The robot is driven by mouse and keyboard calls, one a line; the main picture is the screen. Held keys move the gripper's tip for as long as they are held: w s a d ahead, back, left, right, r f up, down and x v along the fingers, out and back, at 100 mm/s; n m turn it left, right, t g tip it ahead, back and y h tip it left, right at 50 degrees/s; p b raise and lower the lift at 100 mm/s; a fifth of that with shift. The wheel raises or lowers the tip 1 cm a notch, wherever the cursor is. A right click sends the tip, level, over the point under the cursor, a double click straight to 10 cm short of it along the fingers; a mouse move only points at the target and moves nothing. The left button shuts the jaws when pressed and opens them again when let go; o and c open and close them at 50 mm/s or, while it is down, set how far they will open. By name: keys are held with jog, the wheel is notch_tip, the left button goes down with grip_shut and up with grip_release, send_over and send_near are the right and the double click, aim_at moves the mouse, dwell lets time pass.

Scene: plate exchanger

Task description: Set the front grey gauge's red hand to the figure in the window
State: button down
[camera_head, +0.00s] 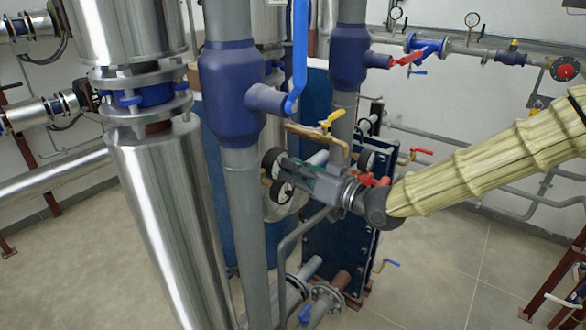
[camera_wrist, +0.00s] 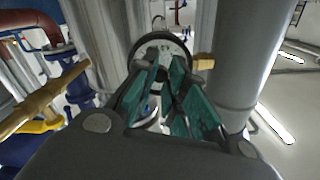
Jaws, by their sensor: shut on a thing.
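In the wrist view, a round gauge (camera_wrist: 177,47) with a white dial and dark rim is straight ahead. My gripper (camera_wrist: 164,68) has its teal fingers drawn together at the middle of this dial, shut on a small part there. The fingers cover the dial's centre and lower half, so I cannot make out the red hand or the figure in the window. In the head view, my gripper (camera_head: 290,172) reaches left to a pair of dark-rimmed gauges, an upper one (camera_head: 270,162) and a lower, nearer one (camera_head: 283,193). I cannot tell for sure which of the pair it touches.
A grey pipe with a blue valve body (camera_head: 231,90) stands close left of the gauges. Open floor (camera_head: 450,265) lies at the right.

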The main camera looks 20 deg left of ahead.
jog(key=shift+r+m, duration=0.15)
jog(key=shift+m, duration=0.45)
jog(key=shift+w, duration=0.1)
jog(key=c, duration=1.4)
grip_release()
jog(key=shift+d, duration=0.1)
jog(key=v, duration=1.2)
